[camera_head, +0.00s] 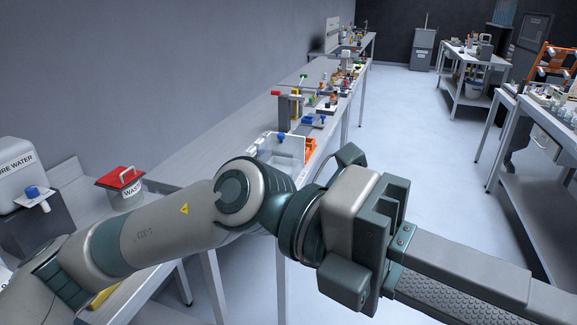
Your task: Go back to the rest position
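My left arm comes in from the lower left and crosses the front of the view. My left gripper (460,280) points to the lower right, close to the camera, over the floor to the right of the long bench. A long light-grey finger with a dark textured pad shows, but the fingertips run out of the picture, so I cannot tell the opening. Nothing is seen held in the visible part. My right arm and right gripper are not in view.
A long grey bench (233,133) runs along the left wall with a white container (281,147) and several small coloured items. Another bench (545,193) stands at right. The floor between is clear.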

